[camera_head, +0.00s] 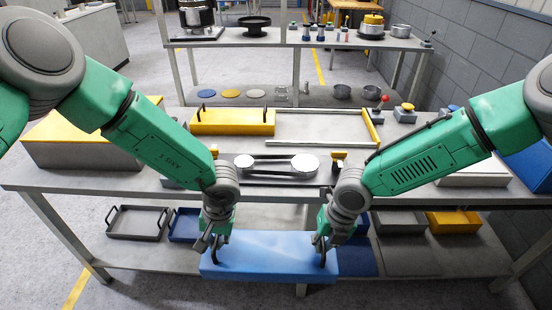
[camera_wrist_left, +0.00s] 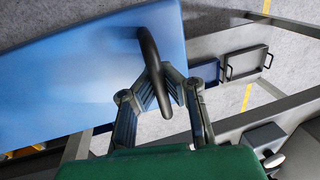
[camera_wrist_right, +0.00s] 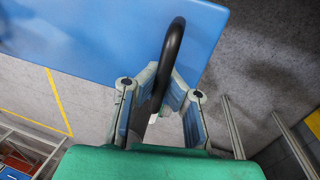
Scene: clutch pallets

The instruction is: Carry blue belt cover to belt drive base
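The blue belt cover (camera_head: 268,258) is a long box-like cover with a black handle at each end. It hangs level in front of the table's near edge, above the floor. My left gripper (camera_head: 214,245) is shut on its left handle, and the left wrist view shows the fingers closed around that handle (camera_wrist_left: 152,60). My right gripper (camera_head: 322,245) is shut on the right handle, which also shows in the right wrist view (camera_wrist_right: 172,55). The belt drive base (camera_head: 275,175), a grey plate with two pale round pulleys and a dark belt, sits mid-table beyond the cover.
A yellow cover (camera_head: 232,122) with black handles and a pale rail frame (camera_head: 320,142) lie behind the base. A yellow-topped box (camera_head: 80,152) stands at the table's left. Small yellow-topped parts (camera_head: 338,156) stand close beside the base. Trays (camera_head: 138,222) lie on the lower shelf.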

